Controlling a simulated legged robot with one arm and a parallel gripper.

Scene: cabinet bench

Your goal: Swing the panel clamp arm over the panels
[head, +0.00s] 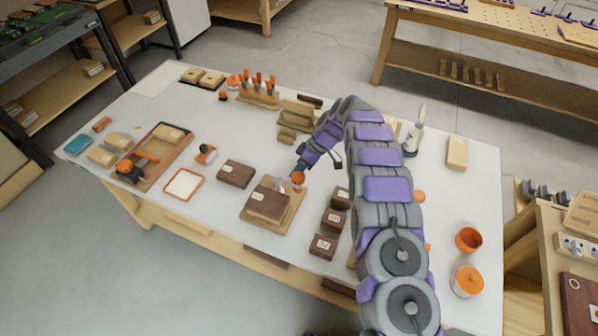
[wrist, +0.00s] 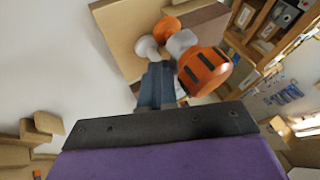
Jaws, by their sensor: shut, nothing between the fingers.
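The dark brown panels (head: 268,203) lie stacked on a light wooden base board (head: 250,220) near the middle of the bench. The panel clamp (head: 298,179), with an orange part and a pale grey arm, stands at the board's back right corner. In the wrist view, the clamp's ribbed orange part (wrist: 205,70) is right of my fingers, and its grey and white parts are by the tips. My gripper (head: 299,168) is shut and empty, pointing down close beside the clamp; I cannot tell whether it touches. The dark panel edge (wrist: 203,18) and board (wrist: 118,40) lie beyond the fingertips.
Another brown block (head: 235,174) lies left of the board, and several labelled dark blocks (head: 333,220) stand to its right. A wooden tray (head: 160,155) and a white orange-rimmed tray (head: 183,184) are further left. Light wood blocks (head: 297,112) sit behind my gripper.

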